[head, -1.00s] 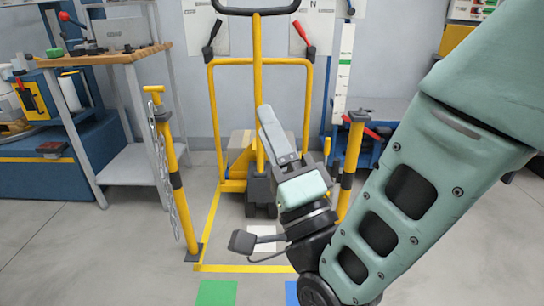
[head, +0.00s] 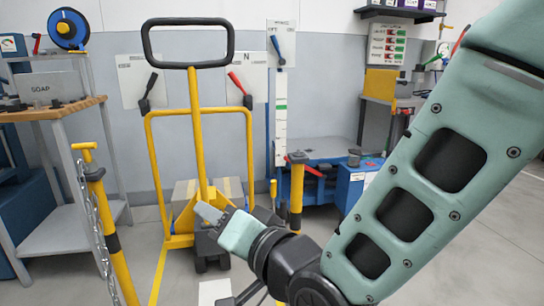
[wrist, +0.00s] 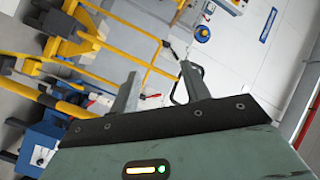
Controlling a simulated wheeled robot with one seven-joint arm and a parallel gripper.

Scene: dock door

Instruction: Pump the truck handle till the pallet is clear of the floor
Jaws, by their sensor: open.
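The pallet truck (head: 194,130) stands ahead, with a yellow shaft topped by a black loop handle (head: 188,26), upright in the head view. In the wrist view, turned on its side, the black loop handle (wrist: 176,96) shows beyond my fingers. My gripper (head: 208,212) is open and empty, well below the loop and in front of the truck's base. Its two fingers (wrist: 158,84) stand apart in the wrist view, touching nothing that I can see. Cartons (head: 228,188) sit behind the truck's frame. The pallet is mostly hidden, so its gap to the floor cannot be seen.
A yellow post (head: 297,185) stands right of the truck; another post with a chain (head: 100,215) stands at left. A wooden-topped bench (head: 58,108) is at far left. A blue unit (head: 355,185) stands behind at right. Grey floor at right is open.

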